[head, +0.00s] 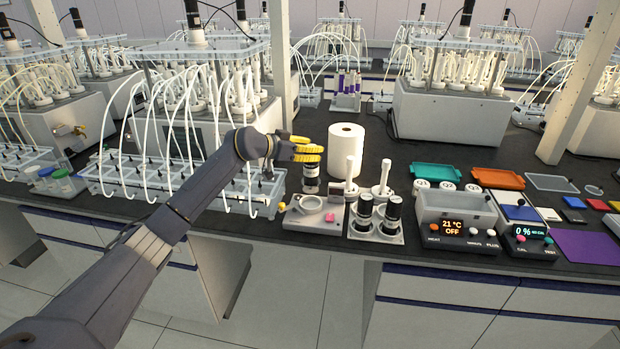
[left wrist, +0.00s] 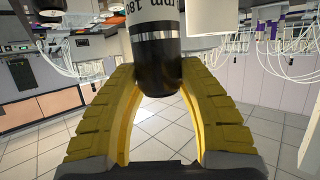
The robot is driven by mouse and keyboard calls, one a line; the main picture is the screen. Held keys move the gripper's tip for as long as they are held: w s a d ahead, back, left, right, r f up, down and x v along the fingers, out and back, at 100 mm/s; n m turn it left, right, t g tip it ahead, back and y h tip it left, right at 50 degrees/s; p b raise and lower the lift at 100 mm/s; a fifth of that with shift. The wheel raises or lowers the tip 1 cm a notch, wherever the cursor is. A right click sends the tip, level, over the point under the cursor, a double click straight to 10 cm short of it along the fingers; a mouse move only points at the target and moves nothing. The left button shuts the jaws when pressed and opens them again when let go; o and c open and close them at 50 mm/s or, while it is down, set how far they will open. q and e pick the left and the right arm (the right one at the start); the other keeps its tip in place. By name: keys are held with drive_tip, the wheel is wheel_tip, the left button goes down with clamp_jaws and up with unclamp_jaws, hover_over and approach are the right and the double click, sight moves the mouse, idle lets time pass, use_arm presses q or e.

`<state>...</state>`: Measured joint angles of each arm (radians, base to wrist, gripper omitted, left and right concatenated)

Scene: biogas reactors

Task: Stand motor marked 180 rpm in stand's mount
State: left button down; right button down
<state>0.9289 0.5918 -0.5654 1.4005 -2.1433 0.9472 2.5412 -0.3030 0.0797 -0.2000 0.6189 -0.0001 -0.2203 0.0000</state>
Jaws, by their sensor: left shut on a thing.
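My left gripper (head: 306,150) has yellow fingers and is shut on a motor (head: 311,172), a black cylinder with a pale label band. The motor hangs below the fingers, roughly upright. In the left wrist view the motor (left wrist: 157,62) sits between the yellow fingers (left wrist: 160,110), and its label reads 180 rpm upside down. A pale stand (head: 300,222) with a round mount (head: 311,203) and a pink button is just below the motor. I cannot tell whether the motor's lower end touches it. My right gripper is not in view.
A holder (head: 376,236) with two dark motors (head: 365,206) stands right of the stand. Behind are a white paper roll (head: 346,145) and white stirrer-like pieces (head: 382,186). A tubed reactor rack (head: 180,185) is close on the left. A heater box (head: 457,232) stands right.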

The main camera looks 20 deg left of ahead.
sight(305, 176)
use_arm(q)
drive_tip(key=shift+f, duration=4.95)
drive_tip(key=c, duration=0.8)
unclamp_jaws()
drive_tip(key=shift+f, duration=0.15)
